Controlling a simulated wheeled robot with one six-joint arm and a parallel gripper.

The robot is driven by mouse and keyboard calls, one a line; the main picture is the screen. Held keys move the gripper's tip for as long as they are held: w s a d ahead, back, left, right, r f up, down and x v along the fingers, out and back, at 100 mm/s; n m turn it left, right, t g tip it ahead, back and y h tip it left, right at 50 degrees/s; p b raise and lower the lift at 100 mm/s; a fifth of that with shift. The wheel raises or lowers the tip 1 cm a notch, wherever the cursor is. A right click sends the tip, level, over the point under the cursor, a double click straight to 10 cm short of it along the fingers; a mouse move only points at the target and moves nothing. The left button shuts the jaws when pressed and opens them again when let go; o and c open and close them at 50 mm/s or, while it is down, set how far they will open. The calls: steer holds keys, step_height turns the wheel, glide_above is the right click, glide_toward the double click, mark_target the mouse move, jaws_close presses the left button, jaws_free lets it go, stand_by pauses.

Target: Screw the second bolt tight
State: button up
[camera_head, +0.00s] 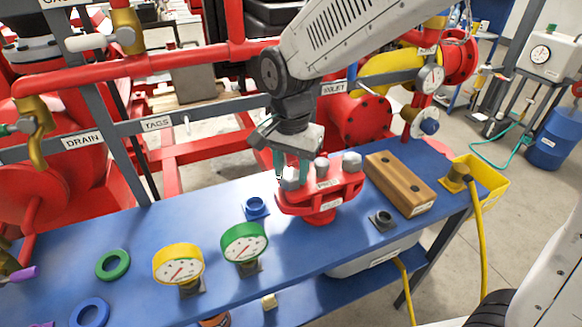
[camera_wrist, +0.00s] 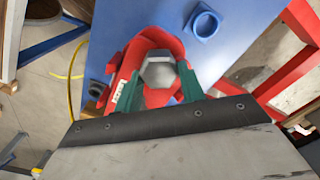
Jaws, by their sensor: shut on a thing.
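A red flange (camera_head: 345,190) stands on the blue bench and carries grey hex-headed bolts. My gripper (camera_head: 288,172) points down at its left end, with its green fingers on both sides of one bolt head (camera_head: 292,180). In the wrist view my gripper (camera_wrist: 160,82) is shut on this grey hex bolt (camera_wrist: 158,68), which sits upright in the red flange (camera_wrist: 120,68). The middle bolt (camera_head: 321,166) and the right bolt (camera_head: 351,161) stand in the flange, clear of my fingers. The threads are hidden.
Green (camera_head: 244,243) and yellow (camera_head: 178,264) gauges stand in front. A wooden block (camera_head: 400,185) and a dark socket (camera_head: 382,219) lie to the right. Red pipes (camera_head: 180,70) run behind the bench (camera_head: 330,245).

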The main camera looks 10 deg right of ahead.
steer(key=m, duration=0.4)
steer(key=shift+m, duration=0.4)
steer(key=m, duration=0.5)
steer(key=o, duration=1.1)
steer(key=shift+r, duration=0.1)
step_height(320, 180, up, 8)
steer(key=shift+f, duration=0.2)
